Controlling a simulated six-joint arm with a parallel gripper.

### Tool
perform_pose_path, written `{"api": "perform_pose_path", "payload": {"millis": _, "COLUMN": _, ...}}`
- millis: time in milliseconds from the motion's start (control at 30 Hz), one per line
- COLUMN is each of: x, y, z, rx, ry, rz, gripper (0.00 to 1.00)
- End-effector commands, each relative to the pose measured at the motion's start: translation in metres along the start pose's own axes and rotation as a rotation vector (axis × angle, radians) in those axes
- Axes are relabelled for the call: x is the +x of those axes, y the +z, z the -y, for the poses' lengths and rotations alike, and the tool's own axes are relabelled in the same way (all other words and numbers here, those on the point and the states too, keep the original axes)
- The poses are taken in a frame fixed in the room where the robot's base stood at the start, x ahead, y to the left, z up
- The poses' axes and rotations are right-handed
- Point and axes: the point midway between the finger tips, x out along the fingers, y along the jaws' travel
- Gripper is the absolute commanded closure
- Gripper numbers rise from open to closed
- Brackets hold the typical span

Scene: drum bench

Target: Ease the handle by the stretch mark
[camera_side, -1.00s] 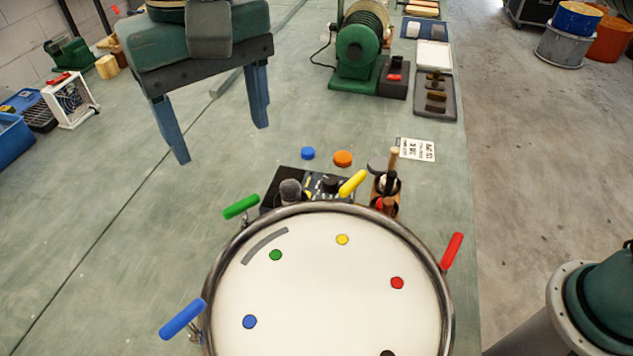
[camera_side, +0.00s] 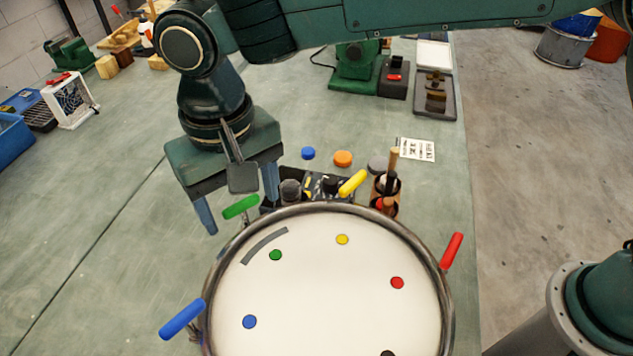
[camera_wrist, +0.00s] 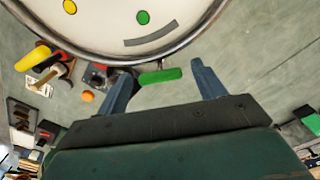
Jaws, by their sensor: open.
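The drum (camera_side: 325,300) has a white head and a metal rim. A grey curved stretch mark (camera_side: 264,245) lies on the head near a green dot; it also shows in the wrist view (camera_wrist: 150,34). The green handle (camera_side: 241,207) sticks out from the rim beside that mark. My gripper (camera_side: 240,218) is open and empty, its blue fingers pointing down around the green handle's place. In the wrist view the green handle (camera_wrist: 160,76) shows between the two fingertips, with a gap on each side. I cannot tell how far above it the fingers are.
Yellow (camera_side: 353,183), red (camera_side: 452,251) and blue (camera_side: 183,319) handles stand around the rim. Behind the drum are a dark tray (camera_side: 322,184), an orange lid (camera_side: 343,158) and a tool holder (camera_side: 385,190). The bench left of the drum is clear.

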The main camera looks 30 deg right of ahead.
Motion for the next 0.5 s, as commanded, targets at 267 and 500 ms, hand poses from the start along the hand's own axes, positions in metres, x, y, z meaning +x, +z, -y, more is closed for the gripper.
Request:
{"api": "perform_pose_path", "payload": {"millis": 267, "x": 0.0082, "y": 0.0002, "z": -0.0002, "rx": 0.000, "ry": 0.000, "rz": 0.000, "gripper": 0.31}}
{"api": "perform_pose_path", "payload": {"millis": 500, "x": 0.0079, "y": 0.0002, "z": -0.0002, "rx": 0.000, "ry": 0.000, "rz": 0.000, "gripper": 0.45}}
